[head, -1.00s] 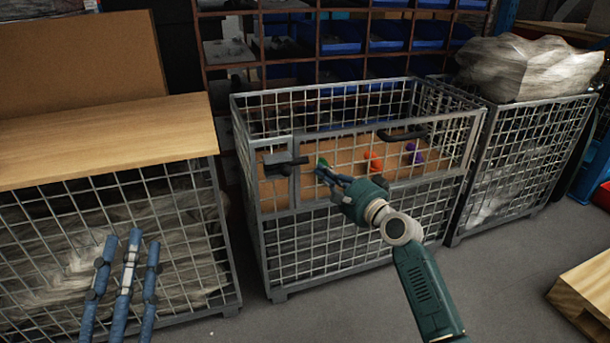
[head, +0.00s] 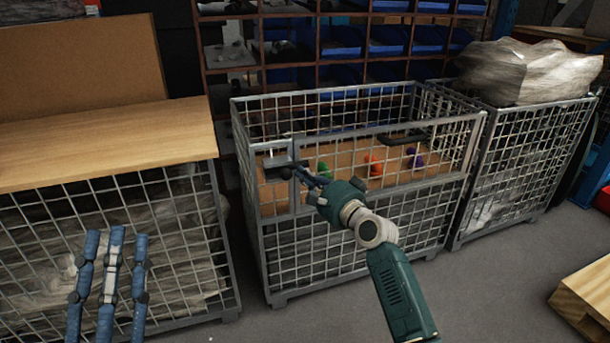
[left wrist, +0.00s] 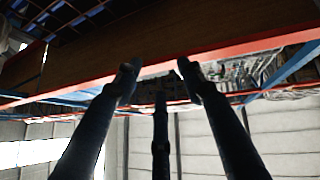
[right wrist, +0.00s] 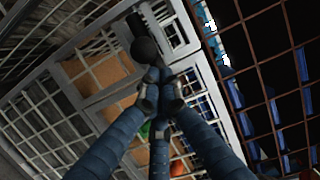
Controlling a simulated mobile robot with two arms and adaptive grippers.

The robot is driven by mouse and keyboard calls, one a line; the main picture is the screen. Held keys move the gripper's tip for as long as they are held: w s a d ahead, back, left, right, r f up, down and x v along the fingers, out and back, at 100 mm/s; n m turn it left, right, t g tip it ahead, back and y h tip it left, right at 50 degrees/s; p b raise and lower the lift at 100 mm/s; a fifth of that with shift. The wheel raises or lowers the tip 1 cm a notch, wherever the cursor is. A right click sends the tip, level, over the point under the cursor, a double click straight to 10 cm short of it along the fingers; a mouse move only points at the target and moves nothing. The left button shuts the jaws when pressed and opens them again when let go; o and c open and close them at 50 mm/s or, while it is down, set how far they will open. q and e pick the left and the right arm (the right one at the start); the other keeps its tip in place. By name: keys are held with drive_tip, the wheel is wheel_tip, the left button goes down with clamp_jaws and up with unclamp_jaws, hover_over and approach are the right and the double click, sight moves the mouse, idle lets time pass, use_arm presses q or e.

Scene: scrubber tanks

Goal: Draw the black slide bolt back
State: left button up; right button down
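The black slide bolt (head: 272,163) sits at the upper left of the front gate (head: 345,196) of the middle mesh cage. Its round black knob (right wrist: 145,50) shows in the right wrist view just beyond my right fingertips. My right gripper (head: 299,173) is at the bolt's right side; in the right wrist view (right wrist: 160,92) its fingers are drawn together, with nothing clearly between them. Whether the tips touch the knob I cannot tell. My left gripper (head: 115,238) is open and empty in front of the left cage; it also shows in the left wrist view (left wrist: 158,75).
Inside the middle cage are green (head: 323,168), orange (head: 373,165) and purple (head: 415,158) objects. A black handle (head: 405,139) is on the gate's top right. A wooden board (head: 100,145) tops the left cage. A pallet (head: 590,300) stands at lower right; floor ahead is clear.

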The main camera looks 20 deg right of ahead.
sight(283, 177)
drive_tip(key=a+p, duration=0.2)
drive_tip(key=a, duration=0.1)
drive_tip(key=shift+r, duration=0.15)
drive_tip(key=shift+s+a+p, duration=0.1)
drive_tip(key=shift+a+p, duration=0.85)
drive_tip(key=shift+a, duration=0.25)
use_arm(q)
drive_tip(key=w+a+f+g+y, duration=0.1)
drive_tip(key=f+g, duration=0.4)
drive_tip(key=f, duration=0.5)
drive_tip(key=w+f+g+y, duration=0.2)
drive_tip(key=f+g, duration=0.3)
drive_tip(key=f, duration=0.5)
drive_tip(key=shift+a+f+g+y, duration=0.3)
drive_tip(key=shift+a+f+g, duration=0.1)
